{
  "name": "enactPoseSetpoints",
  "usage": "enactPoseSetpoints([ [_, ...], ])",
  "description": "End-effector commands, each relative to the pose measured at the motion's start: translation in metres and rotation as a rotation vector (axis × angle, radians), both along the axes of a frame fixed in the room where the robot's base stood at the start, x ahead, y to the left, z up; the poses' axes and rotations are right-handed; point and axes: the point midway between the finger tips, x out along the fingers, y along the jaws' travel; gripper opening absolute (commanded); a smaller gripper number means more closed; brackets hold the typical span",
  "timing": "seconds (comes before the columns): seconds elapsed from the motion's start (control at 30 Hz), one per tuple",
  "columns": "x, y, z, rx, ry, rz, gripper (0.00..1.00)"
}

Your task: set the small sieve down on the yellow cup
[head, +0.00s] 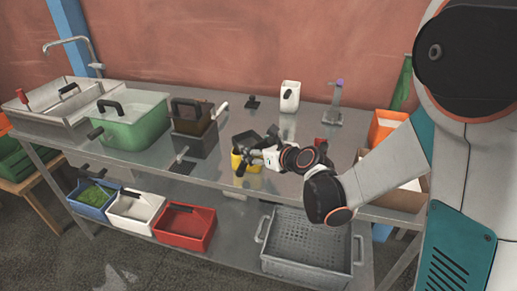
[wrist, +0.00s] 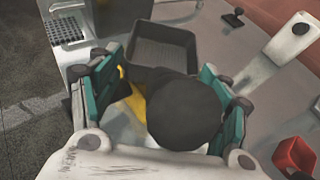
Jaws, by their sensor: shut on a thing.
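My gripper (head: 258,150) is over the metal table, near the yellow cup (head: 237,166). In the wrist view my gripper (wrist: 165,92) has its teal finger pads on either side of a dark, round-ended piece (wrist: 184,112), which I take for the small sieve's handle. A strip of the yellow cup (wrist: 134,98) shows just behind and left of this piece. The cup's rim is mostly covered, so I cannot tell whether the sieve touches it.
A green tub (head: 130,128) is farther left. A white container (head: 290,97) and a small stand (head: 334,108) are at the back. A red item (wrist: 296,156) lies to the right. The tabletop left of the cup has some free room.

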Motion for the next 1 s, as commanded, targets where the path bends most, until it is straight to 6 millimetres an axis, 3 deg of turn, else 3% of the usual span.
enactPoseSetpoints([
  [0.1,0.0,0.0,0.0,0.0,0.0,0.0,0.41],
  [0.13,0.0,0.0,0.0,0.0,0.0,0.0,0.77],
  [0.2,0.0,0.0,0.0,0.0,0.0,0.0,0.93],
  [0.67,-0.002,-0.001,0.001,0.0,0.0,0.0,0.94],
  [1.0,-0.038,-0.023,0.018,-0.001,0.0,-0.002,0.94],
])
